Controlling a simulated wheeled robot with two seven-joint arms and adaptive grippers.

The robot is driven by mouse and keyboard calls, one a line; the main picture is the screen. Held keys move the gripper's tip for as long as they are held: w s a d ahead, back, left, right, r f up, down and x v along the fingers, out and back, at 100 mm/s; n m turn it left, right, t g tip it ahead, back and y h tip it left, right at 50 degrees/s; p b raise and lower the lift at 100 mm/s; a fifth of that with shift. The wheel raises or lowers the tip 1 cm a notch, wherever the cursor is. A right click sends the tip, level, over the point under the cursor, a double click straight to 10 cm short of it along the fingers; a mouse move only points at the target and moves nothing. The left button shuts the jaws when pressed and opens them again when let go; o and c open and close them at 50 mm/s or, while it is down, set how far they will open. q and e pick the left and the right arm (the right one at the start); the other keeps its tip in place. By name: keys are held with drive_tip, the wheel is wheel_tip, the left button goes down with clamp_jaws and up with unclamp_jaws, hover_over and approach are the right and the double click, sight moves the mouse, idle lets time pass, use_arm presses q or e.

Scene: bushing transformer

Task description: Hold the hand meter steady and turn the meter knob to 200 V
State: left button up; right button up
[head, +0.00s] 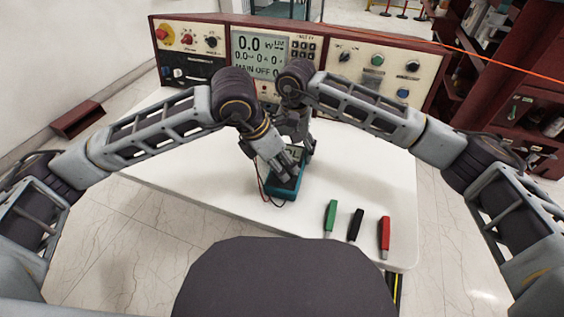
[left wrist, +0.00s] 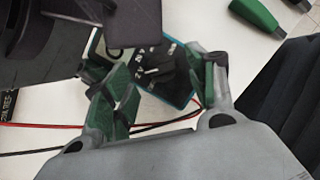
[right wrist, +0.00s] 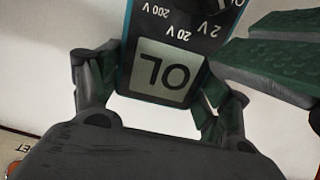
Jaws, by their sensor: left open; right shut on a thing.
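The hand meter (head: 284,192) is a teal-edged, dark-faced box on the white table, partly hidden by my grippers. Its display (right wrist: 164,73) reads OL in the right wrist view, with 200 V, 20 V and 2 V marks beside it. My right gripper (right wrist: 155,95) is shut on the meter, one finger on each side at the display end. My left gripper (head: 284,170) is open over the dial end. In the left wrist view the dark dial area (left wrist: 158,78) lies between its green-padded fingers (left wrist: 165,85). The knob's pointer direction is unclear.
Green (head: 331,216), black (head: 355,225) and red (head: 384,234) plugs lie on the table (head: 230,195) right of the meter. Red and black leads (left wrist: 60,125) run beside the meter. A control console (head: 270,55) stands along the back edge. The table's front left is clear.

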use_arm(q)
drive_tip(key=shift+w+d+f, duration=0.1)
drive_tip(key=shift+d+f, duration=0.15)
drive_tip(key=shift+f, duration=0.4)
drive_tip(key=c, duration=1)
drive_tip(key=shift+a+m, duration=0.1)
drive_tip(key=shift+m, duration=0.4)
drive_tip(key=shift+w+m+g+h, duration=0.15)
drive_tip(key=shift+m+g, duration=0.3)
drive_tip(key=shift+m, duration=0.5)
drive_tip(key=shift+w+m+g+h, duration=0.15)
drive_tip(key=shift+m+g, duration=0.3)
drive_tip(key=shift+m, duration=0.5)
drive_tip(key=shift+w+m+g, duration=0.1)
drive_tip(key=shift+m+g, duration=0.4)
drive_tip(key=shift+m, duration=0.85)
drive_tip(key=shift+w+m+g, duration=0.1)
drive_tip(key=shift+m+g, duration=0.4)
drive_tip(key=shift+m, duration=0.85)
